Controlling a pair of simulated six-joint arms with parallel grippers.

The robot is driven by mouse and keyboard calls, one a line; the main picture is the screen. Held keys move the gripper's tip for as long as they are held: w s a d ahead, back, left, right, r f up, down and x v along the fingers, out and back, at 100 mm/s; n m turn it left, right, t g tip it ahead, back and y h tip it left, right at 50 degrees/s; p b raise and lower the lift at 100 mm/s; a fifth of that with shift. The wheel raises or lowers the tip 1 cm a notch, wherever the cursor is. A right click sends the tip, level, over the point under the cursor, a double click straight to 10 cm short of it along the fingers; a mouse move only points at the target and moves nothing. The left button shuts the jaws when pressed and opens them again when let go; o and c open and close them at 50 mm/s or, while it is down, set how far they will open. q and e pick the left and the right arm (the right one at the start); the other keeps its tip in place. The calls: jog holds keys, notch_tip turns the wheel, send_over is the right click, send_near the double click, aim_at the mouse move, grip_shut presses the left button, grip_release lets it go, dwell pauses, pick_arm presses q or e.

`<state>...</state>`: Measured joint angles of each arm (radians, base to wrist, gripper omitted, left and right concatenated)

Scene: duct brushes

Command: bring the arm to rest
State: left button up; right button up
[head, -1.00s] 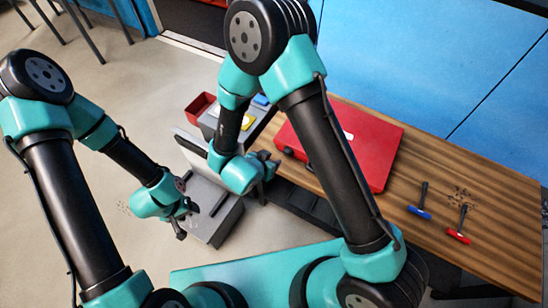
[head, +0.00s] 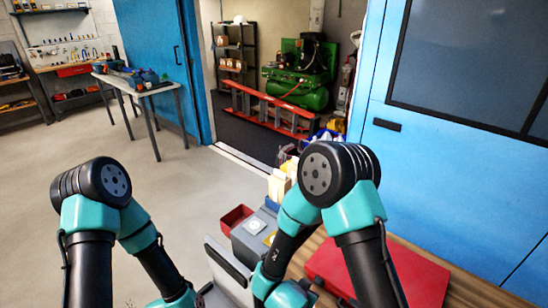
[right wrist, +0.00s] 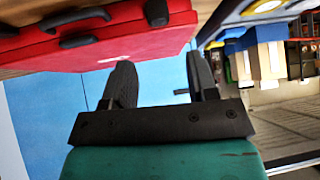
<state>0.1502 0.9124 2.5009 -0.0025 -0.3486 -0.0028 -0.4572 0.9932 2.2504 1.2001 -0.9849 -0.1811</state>
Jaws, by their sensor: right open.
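My right gripper (right wrist: 160,68) is open in the right wrist view, its two dark fingers apart with nothing between them. It is close to the red case (right wrist: 130,45), which appears across the top of that view. In the head view, my right arm hangs bent in front of the red case (head: 425,278) on the wooden bench (head: 470,286). My left arm reaches down to the bottom edge of the head view, where its gripper is cut off. The blue and red brushes are outside both current views.
A grey cart (head: 228,270) with a red bin (head: 236,217) stands by the bench. A blue wall (head: 440,170) rises behind the bench. A doorway shows a green compressor (head: 300,75). A side table (head: 140,85) stands at the back left. Open floor (head: 60,150) lies on the left.

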jog(key=s+d+f+n+g+y, duration=0.5)
jog(key=s+d+f+y, duration=0.3)
jog(key=d, duration=0.4)
jog(key=shift+s+d+f+g, duration=0.3)
jog(key=shift+s+f+g, duration=0.3)
jog(key=shift+g, duration=0.1)
